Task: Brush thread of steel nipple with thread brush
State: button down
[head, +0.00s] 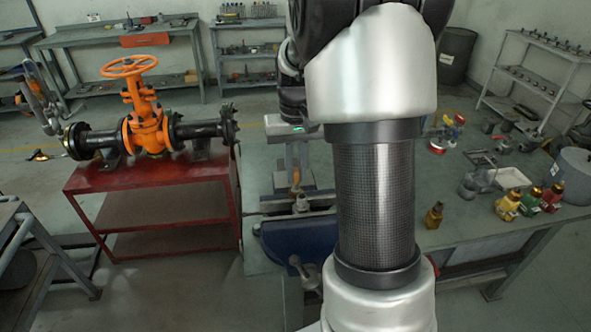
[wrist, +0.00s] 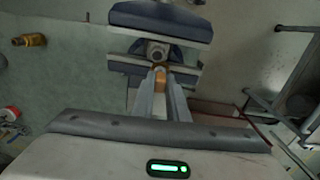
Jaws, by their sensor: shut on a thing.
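My gripper (head: 297,160) points down over the blue bench vise (head: 298,240), left of my arm in the head view. In the wrist view my gripper (wrist: 160,92) is shut on the thread brush (wrist: 160,76), of which a small orange-brown part shows between the fingertips. The brush (head: 296,178) also shows below the fingers in the head view. The steel nipple (wrist: 158,51) is a grey round piece between the vise jaws (wrist: 160,22). It is small in the head view (head: 300,203). The brush is right at the nipple; I cannot tell whether they touch.
The green workbench (head: 470,225) carries a brass fitting (head: 433,215) and several coloured fittings (head: 508,204) at right. A grey bucket (head: 573,172) stands at its right edge. An orange gate valve (head: 146,125) sits on a red stand (head: 150,180) at left, with floor around it.

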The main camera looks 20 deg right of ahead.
jog(key=shift+w+a+p, duration=0.25)
jog(key=shift+w+p, duration=0.15)
jog(key=shift+w, duration=0.6)
jog(key=shift+r+p, duration=0.45)
jog(key=shift+r, duration=2.55)
